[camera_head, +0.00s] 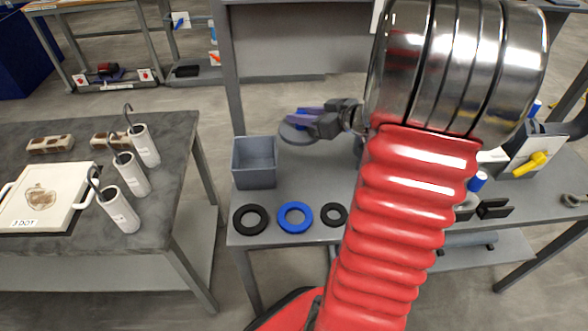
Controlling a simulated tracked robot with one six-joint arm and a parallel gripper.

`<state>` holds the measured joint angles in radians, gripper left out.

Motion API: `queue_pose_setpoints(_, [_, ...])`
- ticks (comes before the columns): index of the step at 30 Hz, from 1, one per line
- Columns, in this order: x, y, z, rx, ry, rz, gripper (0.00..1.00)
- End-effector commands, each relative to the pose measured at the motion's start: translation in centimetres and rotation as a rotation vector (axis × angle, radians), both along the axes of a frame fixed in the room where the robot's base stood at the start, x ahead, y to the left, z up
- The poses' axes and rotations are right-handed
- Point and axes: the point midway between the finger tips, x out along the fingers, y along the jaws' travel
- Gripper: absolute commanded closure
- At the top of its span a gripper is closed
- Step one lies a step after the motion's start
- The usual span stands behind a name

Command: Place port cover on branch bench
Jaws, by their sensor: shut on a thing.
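The port cover, seemingly the round grey disc (293,135), is held at my gripper (305,120), with a blue part (299,116) between the jaws. My gripper is dark, reaches in from the right and is shut on the cover. The cover is over the grey bench (270,229) in the middle, behind its ring row and just right of a grey bin. I cannot tell whether the cover touches the bench top. My red and chrome arm hides the middle-right of this bench.
The grey bin (255,163) stands left. Black (251,219), blue (295,217) and smaller black (334,215) rings line the front edge. A yellow-handled valve (536,162) is at right. The left table holds white cylinders (119,209) and a white plate (41,197).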

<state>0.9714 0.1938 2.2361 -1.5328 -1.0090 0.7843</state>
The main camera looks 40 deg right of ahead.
Motion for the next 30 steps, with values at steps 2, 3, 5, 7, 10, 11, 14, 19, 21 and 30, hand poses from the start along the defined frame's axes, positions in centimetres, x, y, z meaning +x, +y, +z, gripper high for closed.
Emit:
queue_pose_setpoints(2, [0.0,0.0,-1.4,0.005,0.002,-0.001,1.00])
queue_pose_setpoints(3, [0.0,0.1,-2.1,0.005,0.003,0.000,1.00])
queue_pose_setpoints(5, [0.0,0.0,-3.1,0.006,0.002,-0.001,1.00])
queue_pose_setpoints(7, [0.0,0.0,-4.2,0.005,0.002,-0.001,1.00])
queue_pose_setpoints(10, [0.0,0.0,-5.8,0.003,0.002,0.000,1.00])
queue_pose_setpoints(11, [0.0,0.0,-6.3,0.005,0.002,-0.001,1.00])
queue_pose_setpoints(14, [0.0,0.1,-7.8,0.004,0.003,-0.001,1.00])
queue_pose_setpoints(19, [0.0,0.1,-10.2,0.004,0.002,0.000,1.00])
queue_pose_setpoints(21, [0.0,0.1,-11.1,0.003,0.001,0.000,1.00])
queue_pose_setpoints(30, [0.1,0.0,-12.5,-0.001,-0.001,0.000,1.00])
